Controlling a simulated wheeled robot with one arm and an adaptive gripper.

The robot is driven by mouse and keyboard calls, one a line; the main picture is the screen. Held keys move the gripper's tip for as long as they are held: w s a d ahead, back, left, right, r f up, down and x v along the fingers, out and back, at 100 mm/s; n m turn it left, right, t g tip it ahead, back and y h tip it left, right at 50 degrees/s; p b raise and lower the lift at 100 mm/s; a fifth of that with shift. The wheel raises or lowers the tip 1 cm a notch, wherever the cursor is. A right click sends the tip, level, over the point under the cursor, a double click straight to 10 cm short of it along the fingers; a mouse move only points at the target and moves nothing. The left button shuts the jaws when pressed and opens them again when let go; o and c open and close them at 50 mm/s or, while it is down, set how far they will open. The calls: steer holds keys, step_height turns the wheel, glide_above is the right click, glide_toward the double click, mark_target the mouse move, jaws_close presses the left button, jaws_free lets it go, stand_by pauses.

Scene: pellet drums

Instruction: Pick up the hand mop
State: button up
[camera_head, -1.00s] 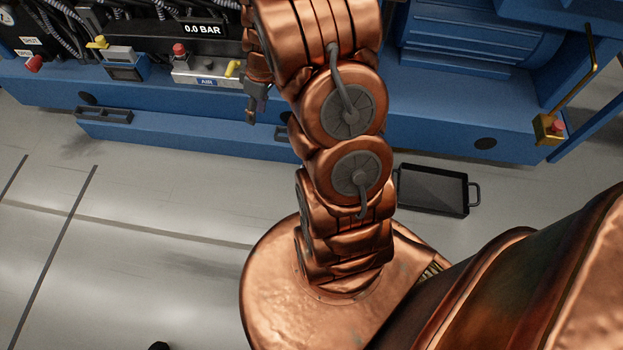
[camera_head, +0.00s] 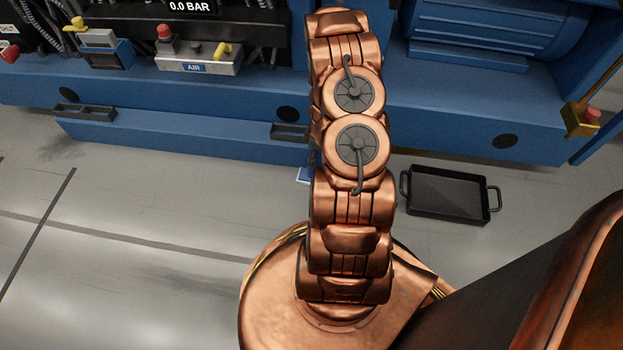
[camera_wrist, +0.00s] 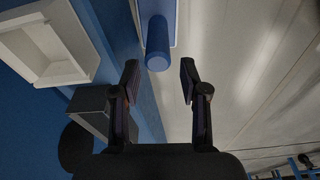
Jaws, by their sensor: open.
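A blue rounded handle, seemingly the hand mop's (camera_wrist: 157,48), shows at the top centre of the wrist view. It lies over a pale, blue-edged flat part cut off by the frame. My gripper (camera_wrist: 159,76) is open and empty, its two dark fingers on either side of the lower end of the handle in the picture. I cannot tell how far beyond the fingertips the handle is. In the head view, a small blue and white piece, probably the mop (camera_head: 303,175), shows on the floor left of my arm. My arm hides the rest of it and most of my gripper.
A blue machine base (camera_head: 190,135) runs along the back, with small dark trays on its side. An AIR valve box (camera_head: 197,63) sits on it. A black drip tray (camera_head: 448,195) lies on the floor at right. The floor at left is clear.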

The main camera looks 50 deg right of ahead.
mark_target(311, 170)
steer(key=shift+w+a+f+b, duration=0.1)
steer(key=shift+w+f+b, duration=0.3)
steer(key=shift+f, duration=0.9)
steer(key=shift+w+a+f+b, duration=0.1)
steer(key=shift+f+b, duration=0.55)
steer(key=shift+f, duration=0.65)
steer(key=shift+w+f+b, duration=0.2)
steer(key=shift+f+b, duration=0.35)
steer(key=shift+f, duration=0.75)
jaws_close()
